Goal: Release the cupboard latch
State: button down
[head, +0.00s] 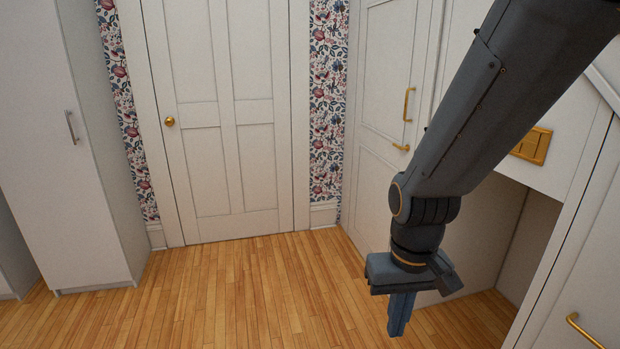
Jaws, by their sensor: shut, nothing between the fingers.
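The white cupboard door (385,75) stands on the right wall, next to the corner, and looks closed. It has a vertical brass pull handle (408,104) and, just below it, a small horizontal brass lever (400,147), which looks like the latch. My gripper (399,316) hangs below my arm with its blue fingers pointing down, shut and empty. In the picture it is well below the lever and apart from it. My arm crosses in front of the cupboards and hides part of them.
A square brass plate (531,146) sits on a white panel above an open recess (528,235). A lower front with a brass handle (585,331) is at bottom right. A panelled door (232,120) and tall white cabinet (65,140) stand back and left. The wooden floor (250,295) is clear.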

aim_at(407, 147)
jog(key=z, duration=0.15)
jog(key=i, duration=2.7)
jog(key=z, duration=0.2)
